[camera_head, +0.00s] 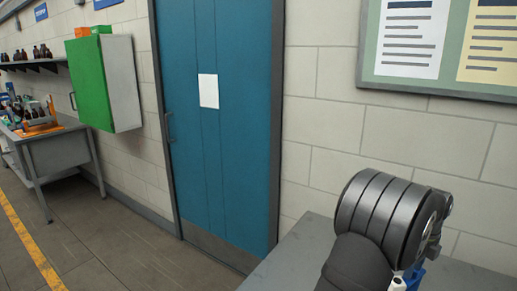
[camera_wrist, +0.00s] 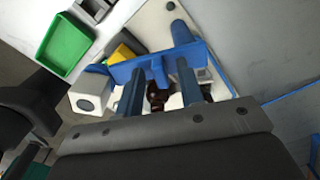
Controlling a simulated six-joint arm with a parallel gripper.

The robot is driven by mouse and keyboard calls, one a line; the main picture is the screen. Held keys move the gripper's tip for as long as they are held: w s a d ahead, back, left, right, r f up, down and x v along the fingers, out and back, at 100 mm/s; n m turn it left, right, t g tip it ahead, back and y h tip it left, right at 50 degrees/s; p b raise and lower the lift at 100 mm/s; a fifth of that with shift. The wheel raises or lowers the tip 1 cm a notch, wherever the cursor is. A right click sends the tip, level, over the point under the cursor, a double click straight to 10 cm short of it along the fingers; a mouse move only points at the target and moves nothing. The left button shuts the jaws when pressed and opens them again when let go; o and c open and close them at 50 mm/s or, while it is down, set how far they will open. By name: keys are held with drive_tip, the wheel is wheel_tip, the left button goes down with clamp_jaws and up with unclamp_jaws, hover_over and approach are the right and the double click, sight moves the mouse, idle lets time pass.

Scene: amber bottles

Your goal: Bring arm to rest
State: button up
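In the wrist view my gripper (camera_wrist: 160,82) shows as two blue fingers that reach out from a dark grey body and stand well apart. Dark brown, glossy shapes (camera_wrist: 157,97), perhaps amber bottles, show between and beyond the fingers; I see no finger pressing on them. A blue bar with posts (camera_wrist: 152,66) crosses near the fingertips. In the head view my dark ribbed arm is at the lower right, over the grey worktop (camera_head: 300,252). The gripper itself is hidden there; only small blue and white bits show at the bottom edge.
The wrist view shows a green tray (camera_wrist: 65,45), a yellow piece (camera_wrist: 121,55) and a white block (camera_wrist: 90,100). In the head view a blue door (camera_head: 220,150), a green cabinet (camera_head: 90,82) and a side bench (camera_head: 55,150) stand away from my arm.

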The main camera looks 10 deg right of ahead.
drive_tip(key=shift+r, duration=0.1)
wheel_tip(320, 180, up, 17)
wheel_tip(320, 180, down, 17)
drive_tip(key=shift+f, duration=0.15)
drive_tip(key=n, duration=0.1)
drive_tip(key=s+n, duration=0.1)
drive_tip(key=n, duration=0.3)
drive_tip(key=shift+s+d, duration=0.2)
drive_tip(key=shift+d, duration=0.2)
drive_tip(key=shift+s+d+r+n, duration=0.15)
drive_tip(key=shift+d+r+n, duration=0.1)
drive_tip(key=shift+r+n, duration=0.7)
drive_tip(key=shift+s+d+r+n, duration=0.25)
drive_tip(key=shift+r+n, duration=0.45)
drive_tip(key=shift+n, duration=0.4)
drive_tip(key=shift+s+d+r+n, duration=0.1)
drive_tip(key=shift+d+r+n, duration=0.2)
drive_tip(key=shift+r+n, duration=0.65)
drive_tip(key=shift+f, duration=0.1)
